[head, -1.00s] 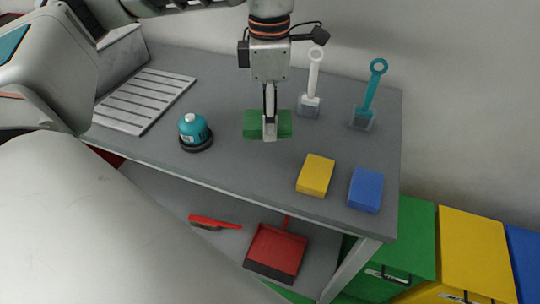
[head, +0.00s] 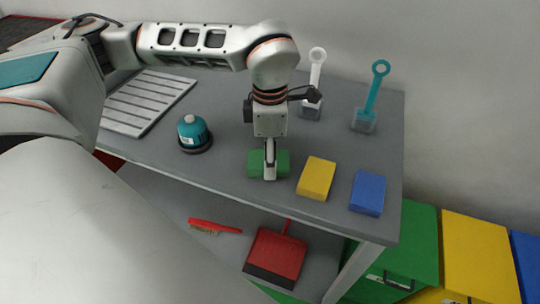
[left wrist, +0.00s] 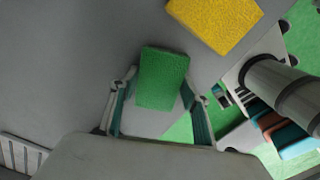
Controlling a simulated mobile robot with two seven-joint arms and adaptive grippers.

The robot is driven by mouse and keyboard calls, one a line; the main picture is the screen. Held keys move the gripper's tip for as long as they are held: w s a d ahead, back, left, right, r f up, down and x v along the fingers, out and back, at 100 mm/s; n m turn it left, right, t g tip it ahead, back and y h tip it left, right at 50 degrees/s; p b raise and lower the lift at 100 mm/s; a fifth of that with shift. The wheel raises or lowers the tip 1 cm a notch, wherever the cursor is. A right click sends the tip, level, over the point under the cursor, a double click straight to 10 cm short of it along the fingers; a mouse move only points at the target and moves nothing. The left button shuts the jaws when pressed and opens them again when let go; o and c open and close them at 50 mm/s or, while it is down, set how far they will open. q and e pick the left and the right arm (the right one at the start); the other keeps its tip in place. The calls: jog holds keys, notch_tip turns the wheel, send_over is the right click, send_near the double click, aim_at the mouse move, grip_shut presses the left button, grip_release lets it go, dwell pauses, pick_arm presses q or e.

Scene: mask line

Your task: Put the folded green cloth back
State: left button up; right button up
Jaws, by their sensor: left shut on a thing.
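The folded green cloth (head: 283,163) is a small green block shape at the table's middle, left of the yellow cloth. My left gripper (head: 270,176) points down and is shut on it. In the left wrist view the green cloth (left wrist: 162,78) sits between the two fingers of the left gripper (left wrist: 160,105). I cannot tell whether it touches the grey tabletop. My right gripper is not in view.
A yellow cloth (head: 316,178) lies just right of the green one, and a blue cloth (head: 367,192) further right. A teal canister (head: 194,132) stands left. White (head: 316,75) and teal (head: 374,92) brushes stand behind. A ribbed tray (head: 146,103) lies far left.

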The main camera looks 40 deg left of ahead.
pick_arm(q)
jog(key=o, duration=1)
jog(key=shift+f, duration=0.1)
notch_tip(320, 180, up, 12)
jog(key=shift+r+p, duration=0.15)
jog(key=shift+p, duration=0.4)
